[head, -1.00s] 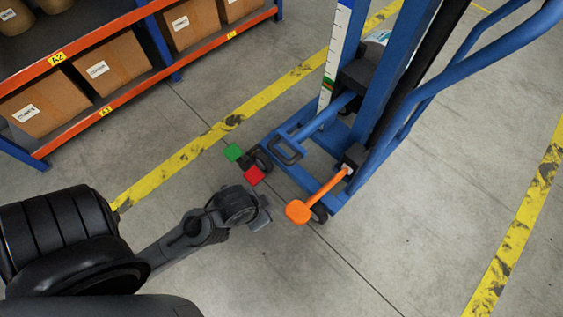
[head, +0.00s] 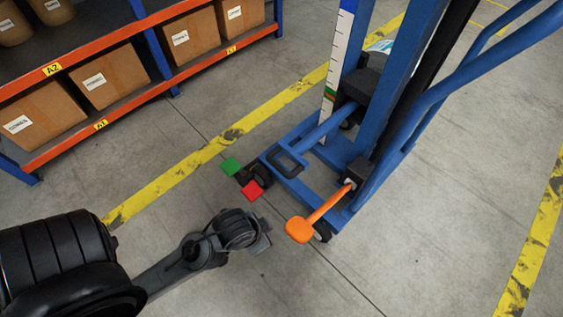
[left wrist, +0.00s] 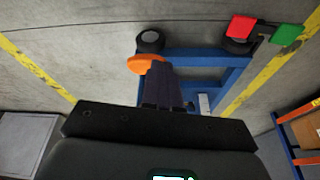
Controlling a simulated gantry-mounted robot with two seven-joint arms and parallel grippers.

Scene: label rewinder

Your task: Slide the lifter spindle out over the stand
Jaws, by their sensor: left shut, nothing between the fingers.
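The blue lifter (head: 345,150) stands on the floor right of centre in the head view. A round blue bar (head: 325,125), which looks like its spindle, reaches from a dark carriage (head: 362,85) on the mast. An orange-ended lever (head: 300,229) sticks out low at the front; its end also shows in the left wrist view (left wrist: 145,64). Red (head: 252,190) and green (head: 230,167) pedals sit at the base. My left gripper (head: 265,233) is shut and empty, left of the orange end in the head view and apart from it. Its fingers (left wrist: 168,85) hide part of the lifter in the wrist view. I see no clear stand.
A rack (head: 130,115) with cardboard boxes stands at the upper left. Yellow floor lines (head: 200,170) run on both sides of the lifter. A grey box-like thing (left wrist: 25,140) is at the lower left of the wrist view. The floor before the lifter is clear.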

